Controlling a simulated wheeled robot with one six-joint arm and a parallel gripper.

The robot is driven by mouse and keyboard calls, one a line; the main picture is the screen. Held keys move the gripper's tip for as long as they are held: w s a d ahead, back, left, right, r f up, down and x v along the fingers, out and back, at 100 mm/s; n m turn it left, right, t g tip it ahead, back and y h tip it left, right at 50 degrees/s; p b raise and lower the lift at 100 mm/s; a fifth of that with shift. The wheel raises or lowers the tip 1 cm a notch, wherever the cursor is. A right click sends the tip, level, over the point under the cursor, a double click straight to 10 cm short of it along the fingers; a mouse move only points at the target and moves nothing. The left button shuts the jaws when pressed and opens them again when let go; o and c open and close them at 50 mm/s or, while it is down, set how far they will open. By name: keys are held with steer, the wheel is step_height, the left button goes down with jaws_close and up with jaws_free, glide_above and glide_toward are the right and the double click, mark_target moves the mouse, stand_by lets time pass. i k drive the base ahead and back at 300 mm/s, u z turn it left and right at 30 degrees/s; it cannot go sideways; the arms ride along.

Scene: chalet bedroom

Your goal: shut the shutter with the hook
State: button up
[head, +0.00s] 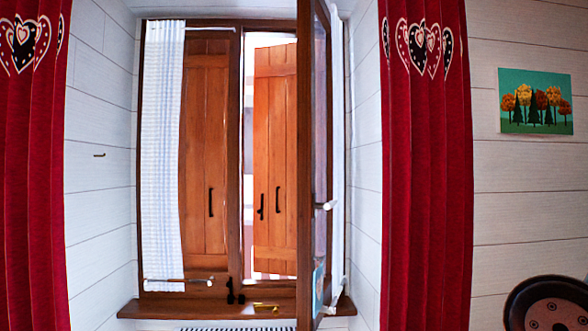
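The wooden shutter has two plank leaves behind the window frame. The left leaf (205,130) stands closed behind the left pane, with a dark handle (211,202) on it. The right leaf (275,150) stands partly open, with bright daylight showing above it and along its left edge. It carries a dark upright handle (277,200), and a second dark piece (262,207), perhaps the hook, sits near its left edge. I cannot tell for sure which piece is the hook. My gripper is not in view.
The right window sash (312,120) is swung inward, its white handle (326,206) sticking out. A brass-coloured piece (265,308) and a dark fitting (235,291) are at the sill (165,308). Red curtains (428,180) hang on both sides. A dark round-backed object (550,303) stands lower right.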

mark_target(274, 71)
steer(key=u, duration=0.05)
steer(key=i, duration=0.75)
steer(key=u, duration=0.55)
steer(key=i, duration=1.9)
steer(key=u, duration=0.45)
